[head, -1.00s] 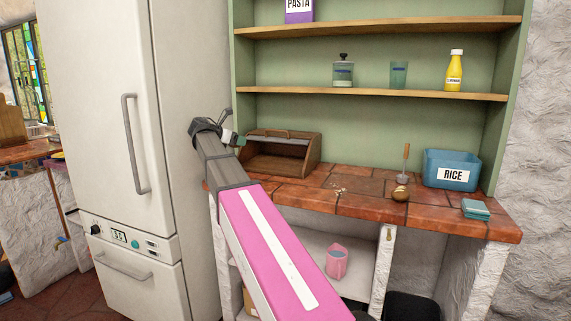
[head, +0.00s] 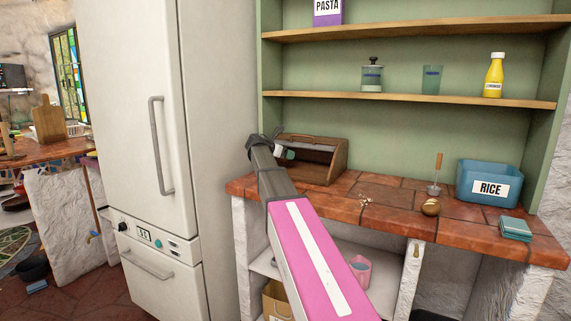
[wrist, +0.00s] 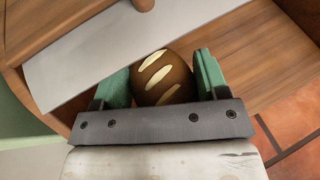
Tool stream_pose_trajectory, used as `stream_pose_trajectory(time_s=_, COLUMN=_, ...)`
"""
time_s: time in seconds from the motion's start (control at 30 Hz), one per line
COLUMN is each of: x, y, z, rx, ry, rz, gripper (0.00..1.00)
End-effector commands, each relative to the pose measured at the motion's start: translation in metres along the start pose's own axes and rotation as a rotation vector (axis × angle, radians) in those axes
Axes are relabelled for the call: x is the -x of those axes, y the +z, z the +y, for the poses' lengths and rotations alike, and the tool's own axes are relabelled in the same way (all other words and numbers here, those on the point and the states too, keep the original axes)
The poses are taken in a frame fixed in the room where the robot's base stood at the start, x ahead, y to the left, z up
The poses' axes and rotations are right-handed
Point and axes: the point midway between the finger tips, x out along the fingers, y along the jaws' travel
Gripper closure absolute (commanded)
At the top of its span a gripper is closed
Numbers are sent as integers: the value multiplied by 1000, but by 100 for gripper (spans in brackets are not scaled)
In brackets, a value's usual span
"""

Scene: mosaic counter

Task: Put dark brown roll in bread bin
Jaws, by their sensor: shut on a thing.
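The dark brown roll (wrist: 163,78), with pale slashes on top, sits between the green fingers of my gripper (wrist: 161,80) in the wrist view. My gripper is shut on it. In the head view my gripper (head: 285,153) is at the left front of the bread bin, and the roll cannot be made out there. The bread bin (head: 330,168) is a wooden box with a dark front opening, at the left end of the counter. In the wrist view its grey panel (wrist: 120,50) and wooden inside (wrist: 235,50) surround the roll. Whether the roll touches the bin is unclear.
A tall white fridge (head: 140,110) stands left of the counter. Shelves rise behind.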

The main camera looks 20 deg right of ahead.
Motion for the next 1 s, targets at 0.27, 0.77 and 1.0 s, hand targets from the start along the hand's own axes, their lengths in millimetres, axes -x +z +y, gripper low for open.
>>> stream_pose_trajectory(time_s=0.27, x=-11, y=-22, z=-1, rx=3, ry=-1, rz=0, gripper=56)
stream_pose_trajectory(time_s=0.77, x=-18, y=-40, z=0, rx=1, ry=0, rz=0, gripper=56)
stream_pose_trajectory(time_s=1.0, x=-18, y=-40, z=0, rx=1, ry=0, rz=0, gripper=7)
